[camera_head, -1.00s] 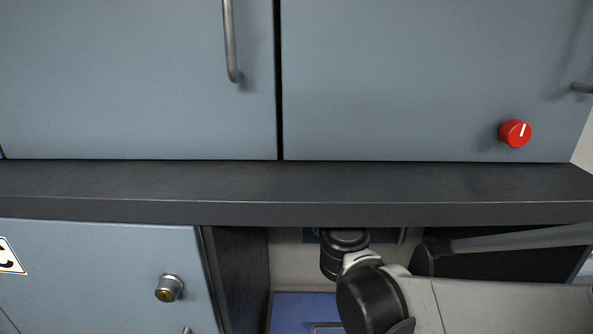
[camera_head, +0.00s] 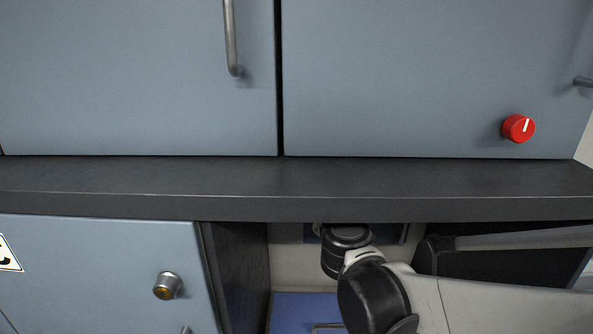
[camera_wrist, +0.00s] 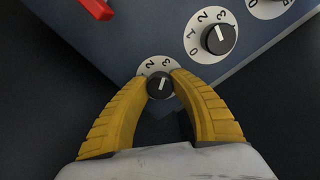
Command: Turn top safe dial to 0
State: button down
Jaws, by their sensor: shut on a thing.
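In the wrist view, three black dials on white numbered plates stand in a slanted row on a dark blue safe panel (camera_wrist: 150,30). My gripper (camera_wrist: 160,84) has its two yellow fingers closed on the end dial (camera_wrist: 160,86), at the panel's edge. This dial's white pointer line points roughly up in the picture; a 2 shows on its plate, and the fingers hide other numbers. The middle dial (camera_wrist: 219,39) and the far dial (camera_wrist: 268,3), cut off by the frame, are clear of the fingers. In the head view, the safe dials and my fingers are hidden.
A red handle (camera_wrist: 97,8) sits on the panel at upper left in the wrist view. In the head view, a dark shelf (camera_head: 290,185) runs above my arm, below blue cabinet doors with a red knob (camera_head: 518,128). A cabinet with a round lock (camera_head: 167,285) stands left.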

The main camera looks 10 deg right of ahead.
jog(key=n, duration=0.4)
jog(key=shift+n, duration=0.3)
jog(key=n, duration=0.4)
jog(key=shift+b, duration=0.3)
jog(key=n, duration=0.9)
jog(key=shift+n, duration=0.3)
jog(key=c, duration=1.1)
grip_release()
jog(key=shift+o, duration=0.2)
jog(key=s+a, duration=0.2)
jog(key=s, duration=0.9)
jog(key=shift+s+a, duration=0.15)
jog(key=shift+s, duration=0.2)
